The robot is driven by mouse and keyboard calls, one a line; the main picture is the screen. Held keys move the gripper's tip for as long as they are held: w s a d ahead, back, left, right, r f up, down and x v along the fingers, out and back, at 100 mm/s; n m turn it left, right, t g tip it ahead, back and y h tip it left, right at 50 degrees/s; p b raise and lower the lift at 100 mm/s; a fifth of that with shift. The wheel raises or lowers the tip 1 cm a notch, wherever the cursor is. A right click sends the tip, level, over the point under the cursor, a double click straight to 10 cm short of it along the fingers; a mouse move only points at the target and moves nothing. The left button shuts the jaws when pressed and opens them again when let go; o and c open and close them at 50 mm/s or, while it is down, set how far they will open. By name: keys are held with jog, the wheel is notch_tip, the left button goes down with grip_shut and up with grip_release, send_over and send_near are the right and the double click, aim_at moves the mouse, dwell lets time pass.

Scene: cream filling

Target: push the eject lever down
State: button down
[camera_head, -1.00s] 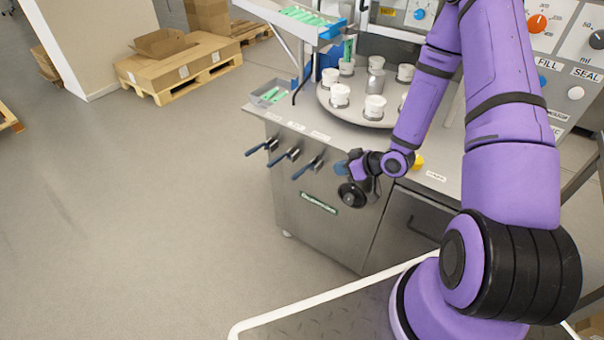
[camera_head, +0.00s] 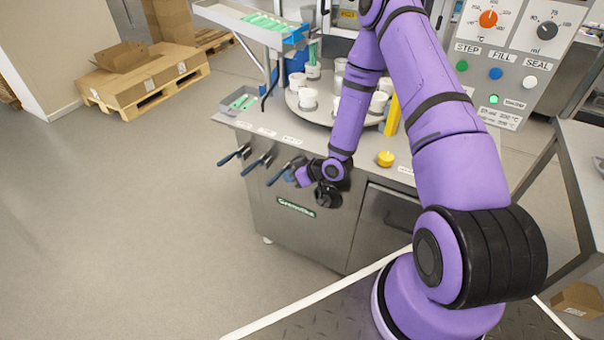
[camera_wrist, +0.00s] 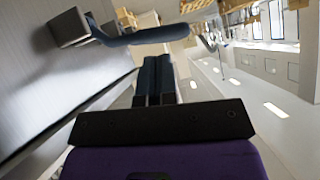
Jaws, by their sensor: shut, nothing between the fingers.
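Three levers with dark blue handles stick out of the front of the steel machine: a left one (camera_head: 234,155), a middle one (camera_head: 257,163) and a right one (camera_head: 282,173). The small labels above them are too blurred to show which is the eject lever. My gripper (camera_head: 291,175) is shut and empty, close beside the right lever's handle. In the wrist view, my gripper's closed dark fingers (camera_wrist: 154,72) point toward a blue lever handle (camera_wrist: 150,36), which crosses just beyond the tips. Whether they touch it I cannot tell.
A turntable (camera_head: 300,107) with white cups stands on the machine top. A yellow button (camera_head: 385,158) sits near its front edge, and a control panel (camera_head: 510,60) stands at right. The floor (camera_head: 130,220) left of the machine is clear.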

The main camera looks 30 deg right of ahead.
aim_at(275, 180)
jog(key=shift+x, duration=2.15)
jog(key=shift+a, duration=0.1)
notch_tip(275, 180, down, 9)
jog(key=a+n+t+h, duration=0.1)
jog(key=n+t+h, duration=0.3)
jog(key=n, duration=0.1)
jog(key=shift+s+n+t+h, duration=0.3)
jog(key=shift+s+h, duration=0.1)
jog(key=shift+s, duration=0.05)
jog(key=shift+r, duration=0.7)
